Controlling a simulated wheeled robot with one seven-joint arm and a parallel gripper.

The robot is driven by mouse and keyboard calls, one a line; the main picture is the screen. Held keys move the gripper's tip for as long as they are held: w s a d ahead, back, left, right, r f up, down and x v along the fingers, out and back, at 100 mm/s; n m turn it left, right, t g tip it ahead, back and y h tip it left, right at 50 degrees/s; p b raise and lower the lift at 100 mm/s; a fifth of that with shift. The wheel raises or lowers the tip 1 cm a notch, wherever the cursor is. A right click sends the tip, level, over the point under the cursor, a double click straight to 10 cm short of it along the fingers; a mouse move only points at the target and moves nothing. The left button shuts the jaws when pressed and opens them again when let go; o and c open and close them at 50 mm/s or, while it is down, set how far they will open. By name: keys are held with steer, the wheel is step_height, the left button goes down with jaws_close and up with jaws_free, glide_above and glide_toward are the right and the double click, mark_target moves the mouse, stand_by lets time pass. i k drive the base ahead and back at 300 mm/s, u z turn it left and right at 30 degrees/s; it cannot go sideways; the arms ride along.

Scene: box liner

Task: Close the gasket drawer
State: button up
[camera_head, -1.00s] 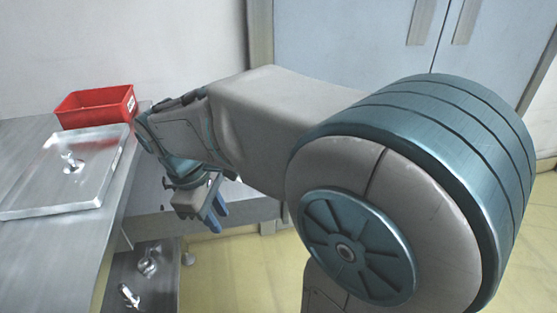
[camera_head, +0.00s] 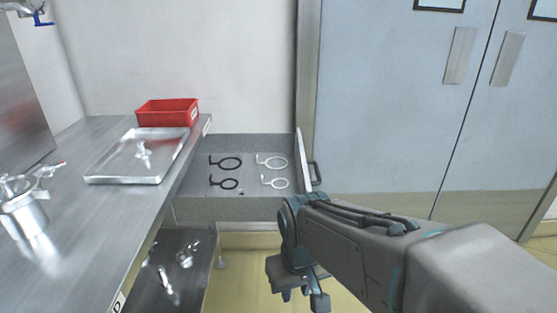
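The gasket drawer (camera_head: 230,208) stands pulled out to the right from under the steel counter. Black gaskets (camera_head: 225,162) and white gaskets (camera_head: 272,162) lie flat inside it. Its front panel (camera_head: 303,160) faces right and carries a dark handle (camera_head: 316,173). My gripper (camera_head: 300,297) hangs low, in front of and below the drawer's near right corner, apart from the handle. Its fingers point down with a gap between them, and nothing shows in it.
The steel counter (camera_head: 90,215) holds a metal tray (camera_head: 120,170), a red bin (camera_head: 167,113) and a steel pot (camera_head: 22,215). A lower shelf (camera_head: 190,280) has metal fittings. Blue cabinet doors (camera_head: 385,100) stand behind on the right. The floor right of the drawer is partly clear.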

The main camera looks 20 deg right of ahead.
mark_target(260, 204)
steer(key=z, duration=2.05)
steer(key=i, duration=1.2)
steer(key=u, duration=2.4)
steer(key=i, duration=0.5)
steer(key=z, duration=0.1)
steer(key=k, duration=0.55)
steer(key=z, duration=0.15)
